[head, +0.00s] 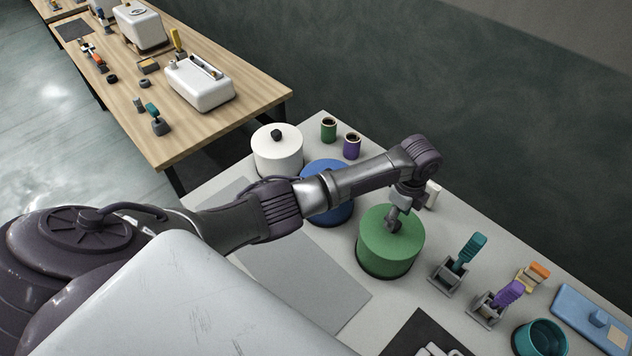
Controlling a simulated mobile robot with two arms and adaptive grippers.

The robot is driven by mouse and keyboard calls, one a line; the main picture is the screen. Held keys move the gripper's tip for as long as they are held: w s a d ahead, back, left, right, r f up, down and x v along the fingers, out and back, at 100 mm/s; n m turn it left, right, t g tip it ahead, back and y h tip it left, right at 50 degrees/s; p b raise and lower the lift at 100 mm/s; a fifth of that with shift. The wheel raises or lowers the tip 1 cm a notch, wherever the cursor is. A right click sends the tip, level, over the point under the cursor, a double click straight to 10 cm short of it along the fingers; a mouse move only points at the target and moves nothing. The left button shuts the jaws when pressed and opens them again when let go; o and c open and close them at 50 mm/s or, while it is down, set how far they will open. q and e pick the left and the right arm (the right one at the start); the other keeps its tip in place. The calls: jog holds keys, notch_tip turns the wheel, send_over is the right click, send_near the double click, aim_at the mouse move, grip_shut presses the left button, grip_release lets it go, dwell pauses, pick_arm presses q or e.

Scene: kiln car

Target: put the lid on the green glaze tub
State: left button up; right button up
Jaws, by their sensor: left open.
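The green glaze tub (386,255) stands on the light grey table, right of the blue tub. A flat green top (405,232) covers it and looks level; I cannot make out a seam between lid and tub. My left gripper (393,224) points down over the middle of this top, with its fingers open. The fingers hide the middle, so I cannot tell whether a knob is between them or whether they touch it. My right gripper is not in view.
A white tub (277,158) with a dark knob and a blue tub (328,178) stand to the left, the blue one partly behind my arm. Green (328,132) and purple (352,148) jars stand behind. Tool holders (448,279) and a teal bowl (540,340) are at right.

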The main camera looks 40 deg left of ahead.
pick_arm(q)
jog(key=shift+r, duration=2.5)
jog(key=shift+r, duration=0.1)
notch_tip(320, 180, up, 12)
